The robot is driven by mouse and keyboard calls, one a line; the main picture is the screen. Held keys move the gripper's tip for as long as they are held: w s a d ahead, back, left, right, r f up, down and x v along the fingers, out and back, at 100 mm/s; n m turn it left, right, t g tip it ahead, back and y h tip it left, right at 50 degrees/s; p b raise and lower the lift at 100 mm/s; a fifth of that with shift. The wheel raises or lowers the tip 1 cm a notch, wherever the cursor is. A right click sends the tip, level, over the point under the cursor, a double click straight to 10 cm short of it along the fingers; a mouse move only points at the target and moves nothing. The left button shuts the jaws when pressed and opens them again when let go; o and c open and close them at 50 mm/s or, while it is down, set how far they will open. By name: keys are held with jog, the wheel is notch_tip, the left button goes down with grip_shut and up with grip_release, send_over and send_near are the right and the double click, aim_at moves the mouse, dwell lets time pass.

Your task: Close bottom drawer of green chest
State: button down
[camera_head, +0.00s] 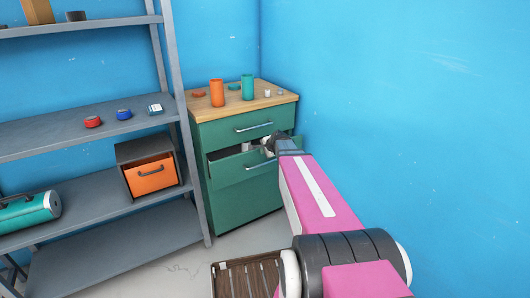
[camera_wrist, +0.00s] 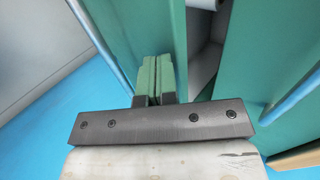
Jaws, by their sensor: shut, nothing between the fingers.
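The green chest (camera_head: 235,206) stands in the corner with a wooden top. Its upper drawer (camera_head: 222,129) is flush with the body. The lower drawer (camera_head: 232,171) with a handle stands partly out, with a dark gap above its front. My gripper (camera_head: 268,143) is at the right end of that gap, partly hidden by my arm. In the wrist view my gripper's fingers (camera_wrist: 156,76) are shut and empty, close over the pulled-out drawer front (camera_wrist: 125,35); I cannot tell if they touch it. The upper drawer front (camera_wrist: 262,50) shows at right.
A grey shelf rack (camera_head: 95,205) stands left of the chest, holding an orange-fronted box (camera_head: 150,178) and a teal cylinder (camera_head: 25,211). Orange (camera_head: 217,93) and teal (camera_head: 247,88) cups stand on the chest top. A brown slatted crate (camera_head: 245,278) is low in front. A blue wall (camera_head: 420,100) bounds the right.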

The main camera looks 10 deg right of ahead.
jog(key=w+a, duration=0.2)
jog(key=w, duration=0.6)
jog(key=shift+w+a, duration=0.25)
jog(key=shift+a, duration=0.1)
jog(key=shift+w, duration=0.1)
jog(key=s+d+r, duration=0.2)
jog(key=s+r, duration=0.1)
jog(key=s, duration=0.3)
jog(key=s+d+r, duration=0.2)
jog(key=s+r, duration=0.2)
jog(key=s, duration=0.2)
jog(key=s+a+f+n+g+h, duration=0.1)
jog(key=s+a+f+n+g, duration=0.1)
jog(key=s, duration=0.6)
jog(key=s+a+f+n+g+h, duration=0.1)
jog(key=s+a+f+n+g, duration=0.1)
jog(key=s+f+n+g, duration=0.2)
jog(key=s+a+f+n+g+h, duration=0.1)
jog(key=s+a+f+n+g, duration=0.2)
jog(key=s+f+n, duration=0.5)
jog(key=s+f, duration=0.1)
jog(key=s, duration=0.3)
jog(key=shift+s, duration=0.15)
